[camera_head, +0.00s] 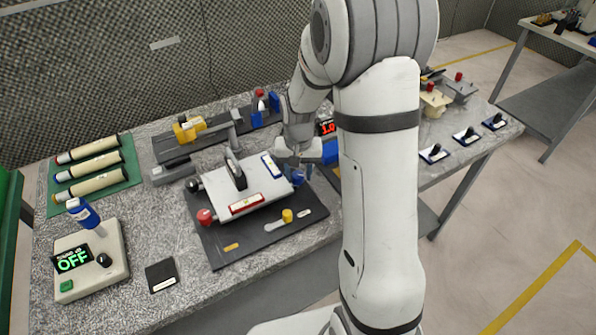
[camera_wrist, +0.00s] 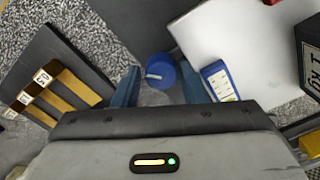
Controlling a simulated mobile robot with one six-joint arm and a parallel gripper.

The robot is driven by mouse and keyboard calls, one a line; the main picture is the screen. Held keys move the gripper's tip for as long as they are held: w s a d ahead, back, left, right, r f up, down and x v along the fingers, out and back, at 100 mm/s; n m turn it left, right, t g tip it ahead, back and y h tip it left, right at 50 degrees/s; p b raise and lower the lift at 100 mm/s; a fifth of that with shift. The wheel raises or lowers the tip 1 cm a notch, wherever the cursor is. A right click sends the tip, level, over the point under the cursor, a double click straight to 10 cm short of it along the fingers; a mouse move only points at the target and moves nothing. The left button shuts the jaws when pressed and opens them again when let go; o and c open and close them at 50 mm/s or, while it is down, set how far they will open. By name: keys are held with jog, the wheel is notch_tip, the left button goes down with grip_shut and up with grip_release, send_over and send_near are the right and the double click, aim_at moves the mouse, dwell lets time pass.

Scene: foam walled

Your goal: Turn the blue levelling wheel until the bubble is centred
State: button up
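The blue levelling wheel (camera_wrist: 160,72), with a pale mark on top, stands beside a corner of the white tilting plate (camera_wrist: 212,35). In the head view the wheel (camera_head: 298,179) is partly hidden under my gripper (camera_head: 297,168). In the wrist view my gripper (camera_wrist: 160,88) is open, one blue finger on each side of the wheel, with gaps visible between. A blue-framed vial (camera_wrist: 220,82) lies on the plate near the wheel and shows in the head view (camera_head: 271,165). Its bubble is too small to place. A red-framed vial (camera_head: 246,203) lies along the plate's near edge.
A red wheel (camera_head: 205,217) and a black knob (camera_head: 192,185) stand at other plate corners. A yellow knob (camera_head: 287,215) is on the dark base. In the wrist view, a dark block with brass strips (camera_wrist: 50,75) lies left of the gripper.

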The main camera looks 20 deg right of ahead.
aim_at(298, 174)
jog(key=shift+o, duration=0.5)
jog(key=shift+a+m, duration=0.1)
jog(key=shift+m, duration=0.2)
jog(key=shift+r+m+p, duration=0.15)
jog(key=shift+m+p, duration=0.45)
jog(key=shift+m, duration=0.2)
jog(key=m+p, duration=0.1)
jog(key=m, duration=0.2)
jog(key=shift+p, duration=0.35)
jog(key=m+p, duration=0.2)
jog(key=m, duration=0.1)
jog(key=shift+m, duration=0.3)
notch_tip(298, 174, up, 8)
jog(key=shift+f+b, duration=0.2)
jog(key=shift+b, duration=0.65)
jog(key=s+r+n+t, duration=0.1)
jog(key=s+r+n, duration=0.5)
jog(key=s, duration=0.4)
jog(key=s+r+n+t+p, duration=0.1)
jog(key=s+r+n+t, duration=0.1)
jog(key=s+r+n, duration=0.3)
jog(key=shift+s+r+n, duration=0.4)
jog(key=shift+s+r, duration=1.25)
jog(key=shift+s, duration=1.05)
